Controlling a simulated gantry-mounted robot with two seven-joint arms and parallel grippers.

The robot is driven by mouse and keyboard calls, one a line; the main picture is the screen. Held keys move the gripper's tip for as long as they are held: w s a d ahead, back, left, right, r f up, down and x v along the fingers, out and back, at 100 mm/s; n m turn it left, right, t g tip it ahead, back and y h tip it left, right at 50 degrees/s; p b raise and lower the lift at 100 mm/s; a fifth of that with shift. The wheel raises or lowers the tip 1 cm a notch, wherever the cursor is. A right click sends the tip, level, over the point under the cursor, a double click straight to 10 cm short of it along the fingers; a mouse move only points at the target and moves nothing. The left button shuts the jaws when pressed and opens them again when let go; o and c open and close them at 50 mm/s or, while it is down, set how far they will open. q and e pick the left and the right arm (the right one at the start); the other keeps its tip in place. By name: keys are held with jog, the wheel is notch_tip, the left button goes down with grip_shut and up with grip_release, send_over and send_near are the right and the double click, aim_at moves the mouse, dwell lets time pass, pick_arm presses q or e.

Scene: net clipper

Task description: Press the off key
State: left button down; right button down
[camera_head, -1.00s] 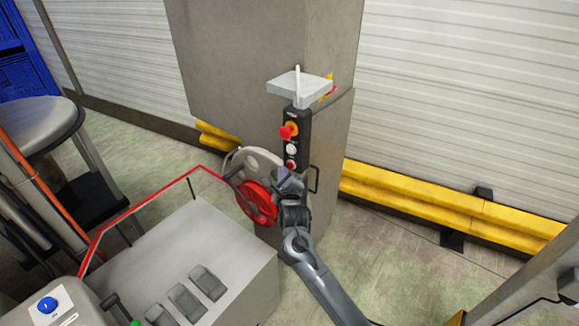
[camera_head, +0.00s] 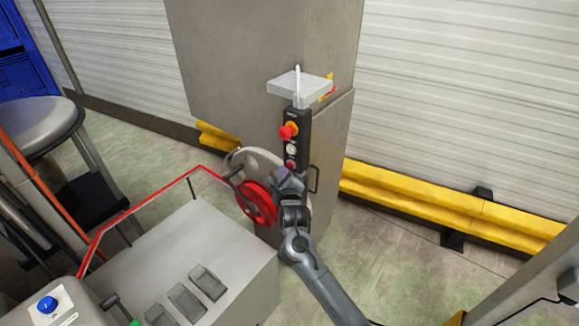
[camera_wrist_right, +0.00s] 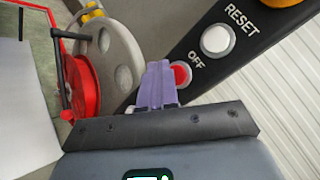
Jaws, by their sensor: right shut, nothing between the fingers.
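The off key is a red round button (camera_wrist_right: 181,75) under the label OFF on a black control box (camera_head: 296,130). In the head view the off key (camera_head: 291,165) is the lowest button on the box. My right gripper (camera_head: 287,180) is just below it. In the right wrist view the shut purple fingers of my right gripper (camera_wrist_right: 158,80) are beside the red button and overlap its left edge. I cannot tell whether they touch it. My left gripper is not in view.
A white reset button (camera_wrist_right: 217,40) sits above the off key, and a red emergency stop (camera_head: 288,131) is higher up. A red-hubbed wheel (camera_head: 257,203) is left of my gripper. A grey machine (camera_head: 200,250) with a red rail stands in front.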

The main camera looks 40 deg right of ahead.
jog(key=shift+d, duration=0.1)
jog(key=shift+w+d+b, duration=0.1)
jog(key=shift+d+b, duration=0.2)
jog(key=shift+d, duration=0.2)
dwell(0.6)
jog(key=shift+d, duration=0.25)
dwell(0.4)
jog(key=shift+a, duration=0.8)
